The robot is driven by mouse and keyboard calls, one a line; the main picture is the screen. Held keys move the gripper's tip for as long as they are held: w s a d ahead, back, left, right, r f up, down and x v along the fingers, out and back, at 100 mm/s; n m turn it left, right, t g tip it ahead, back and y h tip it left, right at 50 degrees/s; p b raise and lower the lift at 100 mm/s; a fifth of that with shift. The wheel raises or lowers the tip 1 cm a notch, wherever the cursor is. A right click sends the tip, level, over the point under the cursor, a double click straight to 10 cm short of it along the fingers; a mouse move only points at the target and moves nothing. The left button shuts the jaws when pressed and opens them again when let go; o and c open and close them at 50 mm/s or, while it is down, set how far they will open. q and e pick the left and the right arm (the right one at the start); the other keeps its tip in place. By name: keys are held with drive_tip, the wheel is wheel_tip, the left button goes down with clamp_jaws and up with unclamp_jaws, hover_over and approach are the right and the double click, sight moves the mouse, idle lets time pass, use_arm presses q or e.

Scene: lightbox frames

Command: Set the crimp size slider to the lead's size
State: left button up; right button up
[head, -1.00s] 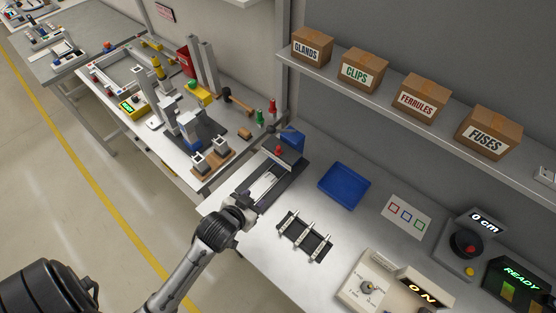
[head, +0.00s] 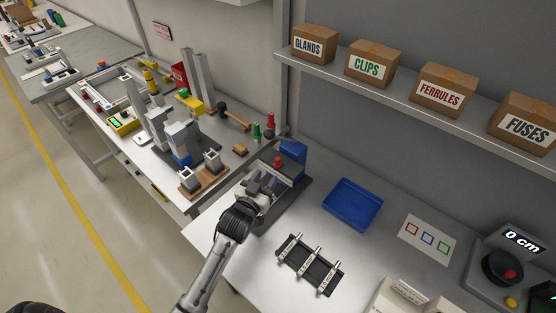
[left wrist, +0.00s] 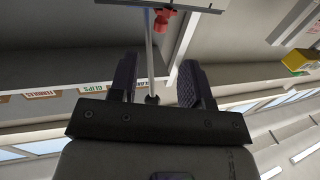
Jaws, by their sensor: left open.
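A bench tool with a blue block (head: 292,152), a red knob (head: 278,162) and a dark base plate (head: 291,196) stands at the left end of the near bench. My left gripper (head: 266,182) is over this tool, just in front of the red knob. It is open. In the left wrist view a thin metal rod (left wrist: 150,55) shows between the open fingers (left wrist: 158,84), with a red part (left wrist: 163,19) beyond. I cannot tell whether the fingers touch anything. Several silver leads (head: 309,262) lie across a black rack. The size slider and its marks cannot be made out. My right gripper is out of view.
A blue tray (head: 353,204) and a card with coloured squares (head: 427,240) lie right of the tool. Labelled boxes (head: 441,90) fill the shelf above. Clear bench lies around the rack.

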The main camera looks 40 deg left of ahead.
sight(278, 158)
use_arm(q)
drive_tip(key=x, duration=0.9)
drive_tip(key=shift+w+b, duration=0.2)
drive_tip(key=shift+b, duration=0.1)
drive_tip(key=shift+c, duration=0.2)
clamp_jaws()
drive_tip(key=shift+a, duration=0.1)
